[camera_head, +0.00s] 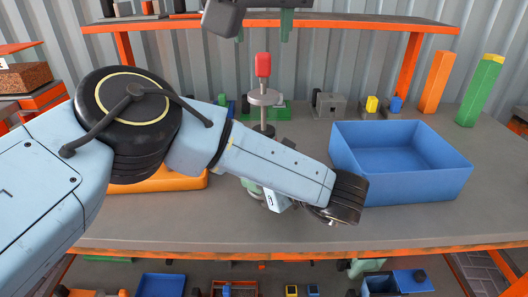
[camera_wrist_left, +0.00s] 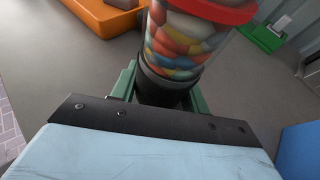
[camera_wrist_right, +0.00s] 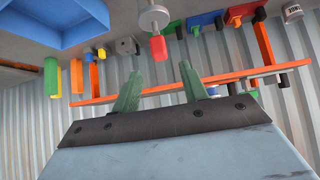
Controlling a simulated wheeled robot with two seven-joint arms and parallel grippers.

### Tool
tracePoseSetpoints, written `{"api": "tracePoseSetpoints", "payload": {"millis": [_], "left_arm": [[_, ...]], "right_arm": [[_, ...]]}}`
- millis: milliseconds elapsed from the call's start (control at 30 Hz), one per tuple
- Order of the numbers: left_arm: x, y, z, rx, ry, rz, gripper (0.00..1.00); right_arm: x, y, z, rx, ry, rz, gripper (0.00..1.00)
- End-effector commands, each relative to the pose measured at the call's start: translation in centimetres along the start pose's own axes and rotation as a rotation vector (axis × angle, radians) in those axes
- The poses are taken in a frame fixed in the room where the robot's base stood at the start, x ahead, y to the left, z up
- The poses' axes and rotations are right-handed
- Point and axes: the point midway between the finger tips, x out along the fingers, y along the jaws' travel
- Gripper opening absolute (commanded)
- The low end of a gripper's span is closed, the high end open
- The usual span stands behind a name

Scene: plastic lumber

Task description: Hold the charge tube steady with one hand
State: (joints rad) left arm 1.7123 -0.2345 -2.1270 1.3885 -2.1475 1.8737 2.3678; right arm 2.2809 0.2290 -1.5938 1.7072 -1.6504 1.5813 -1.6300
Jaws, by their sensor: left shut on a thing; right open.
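The charge tube (camera_wrist_left: 188,42), clear with coloured pellets inside and a red rim, stands in a black base in the left wrist view. My left gripper (camera_wrist_left: 162,92) is shut around that black lower part. In the head view my left forearm hides most of the tube. A red knob (camera_head: 263,65) on a grey disc (camera_head: 263,97) rises above the forearm, and it also shows in the right wrist view (camera_wrist_right: 158,48). My right gripper (camera_head: 263,28) is open and empty, high above the red knob near the shelf; its green fingers show in the right wrist view (camera_wrist_right: 160,85).
A blue bin (camera_head: 400,185) stands right of my left wrist. An orange tray (camera_head: 160,182) lies partly behind my left arm. Orange (camera_head: 436,82) and green (camera_head: 481,90) posts stand at the back right. An orange-edged shelf (camera_head: 350,22) spans the back. The bench front is clear.

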Motion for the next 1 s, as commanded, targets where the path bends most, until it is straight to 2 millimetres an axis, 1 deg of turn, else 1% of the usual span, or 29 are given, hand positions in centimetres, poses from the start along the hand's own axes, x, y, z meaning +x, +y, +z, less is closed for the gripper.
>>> {"api": "tracePoseSetpoints", "payload": {"millis": [33,300,500,700,933,967,1000], "left_arm": [[0.0,0.0,0.1,-0.001,-0.002,0.0,0.07],[0.0,0.0,0.1,-0.001,-0.002,0.0,0.07],[0.0,0.0,0.1,-0.001,-0.002,0.0,0.07],[0.0,0.0,0.1,-0.001,-0.002,0.0,0.07],[0.0,0.0,0.1,-0.001,-0.002,0.0,0.07],[0.0,0.0,0.1,-0.001,-0.002,0.0,0.07],[0.0,0.0,0.1,-0.001,-0.002,0.0,0.07]], "right_arm": [[0.9,0.0,0.0,0.001,-0.002,0.001,0.44],[4.8,0.0,0.0,0.001,-0.001,0.0,0.44],[6.7,0.0,0.0,0.002,0.0,0.0,0.44],[7.5,0.0,0.0,0.001,0.001,0.0,0.44],[7.5,0.0,0.0,0.001,0.001,0.0,0.44],[7.5,0.0,0.0,0.001,0.001,0.0,0.42],[7.5,0.0,0.0,0.001,0.001,0.0,0.37]]}}
